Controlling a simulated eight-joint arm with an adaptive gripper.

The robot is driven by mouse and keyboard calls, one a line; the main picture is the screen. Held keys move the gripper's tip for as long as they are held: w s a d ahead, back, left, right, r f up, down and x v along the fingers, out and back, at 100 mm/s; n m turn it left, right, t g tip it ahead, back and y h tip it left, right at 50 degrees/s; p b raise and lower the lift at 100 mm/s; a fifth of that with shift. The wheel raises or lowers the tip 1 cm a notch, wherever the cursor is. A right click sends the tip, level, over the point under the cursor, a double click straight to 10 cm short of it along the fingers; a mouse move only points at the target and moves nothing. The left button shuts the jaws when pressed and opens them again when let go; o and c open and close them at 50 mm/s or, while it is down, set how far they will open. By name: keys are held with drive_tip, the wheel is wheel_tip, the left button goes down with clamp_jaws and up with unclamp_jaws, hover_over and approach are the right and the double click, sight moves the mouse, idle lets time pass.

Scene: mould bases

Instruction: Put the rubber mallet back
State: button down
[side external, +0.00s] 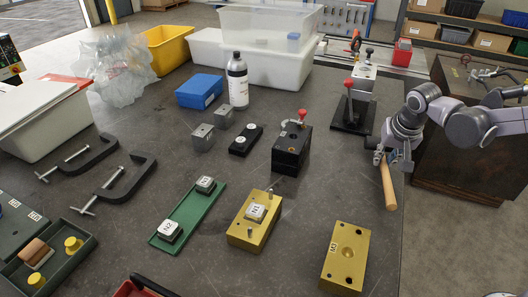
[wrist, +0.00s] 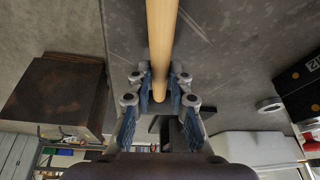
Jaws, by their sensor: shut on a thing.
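The rubber mallet shows as a plain light wooden handle (side external: 388,187); I see no mallet head in either view. My gripper (side external: 383,156) is shut on the handle near its upper end, at the right edge of the bench. The handle hangs down from the fingers, slightly tilted, in the side view. In the wrist view my gripper (wrist: 160,90) has its blue-padded fingers on both sides of the handle (wrist: 161,40). One rounded end sits between the fingers and the rest runs out of the top of the frame.
A black toggle clamp (side external: 350,115) stands left of my gripper. A gold mould block (side external: 346,257) lies in front, another (side external: 255,218) further left. A green tray (side external: 75,262) holds yellow pieces at lower left. A dark cabinet (side external: 455,150) stands beside the bench (side external: 300,225).

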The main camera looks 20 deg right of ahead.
drive_tip(key=shift+f, duration=0.1)
drive_tip(key=c, duration=1.2)
unclamp_jaws()
drive_tip(key=shift+o, duration=0.2)
drive_tip(key=v, duration=1.2)
drive_tip(key=s+f+n+t+y, duration=0.2)
drive_tip(key=s+f+n, duration=0.4)
drive_tip(key=s, duration=0.3)
drive_tip(key=shift+s+a+n+t, duration=0.3)
drive_tip(key=shift+n+t, duration=0.1)
drive_tip(key=shift+t, duration=0.5)
drive_tip(key=shift+w, duration=0.1)
